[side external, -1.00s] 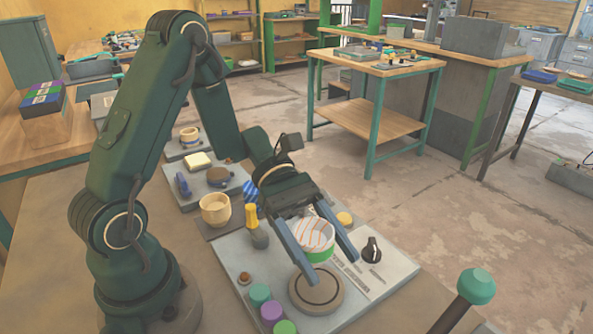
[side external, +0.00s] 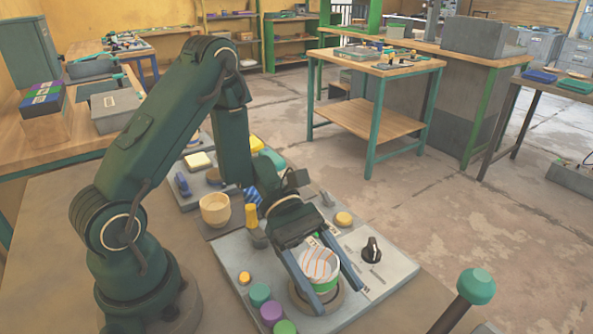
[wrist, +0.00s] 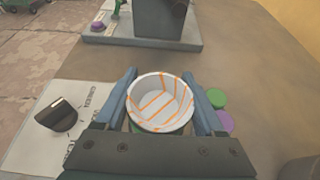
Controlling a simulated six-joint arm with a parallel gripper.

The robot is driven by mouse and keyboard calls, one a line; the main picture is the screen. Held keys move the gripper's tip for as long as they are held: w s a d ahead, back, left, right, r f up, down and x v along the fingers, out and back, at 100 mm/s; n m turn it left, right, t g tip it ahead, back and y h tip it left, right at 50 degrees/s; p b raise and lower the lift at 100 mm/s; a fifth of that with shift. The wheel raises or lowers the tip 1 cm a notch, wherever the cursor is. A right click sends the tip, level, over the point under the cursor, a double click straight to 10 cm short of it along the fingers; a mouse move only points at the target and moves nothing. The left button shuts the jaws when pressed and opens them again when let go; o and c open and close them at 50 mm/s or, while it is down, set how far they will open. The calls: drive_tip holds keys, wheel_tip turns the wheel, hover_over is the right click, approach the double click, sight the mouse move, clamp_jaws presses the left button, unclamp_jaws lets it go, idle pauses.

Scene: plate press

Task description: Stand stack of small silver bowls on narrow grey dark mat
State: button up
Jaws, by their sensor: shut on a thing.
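My gripper (side external: 337,298) is shut on a white bowl with orange stripes (side external: 319,264), with a green part under it. One finger is on each side of it. In the wrist view the bowl (wrist: 161,102) is between the two fingers, its open top toward the camera, and it looks empty. No silver bowls are recognisable. A dark grey mat (side external: 222,234) lies under a beige cup (side external: 215,210), left of my gripper.
The panel (side external: 385,279) carries a black knob (side external: 371,250), a yellow button (side external: 343,219), and teal (side external: 260,294), purple (side external: 271,314) and green (side external: 285,328) buttons. A yellow-topped handle (side external: 251,219) stands near the cup. A teal-knobbed lever (side external: 476,286) stands at the front right.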

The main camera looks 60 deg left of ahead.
sight(311, 253)
drive_tip(key=o, duration=1.5)
drive_tip(key=shift+f, duration=0.1)
drive_tip(key=shift+c, duration=0.2)
drive_tip(key=shift+v, duration=2.6)
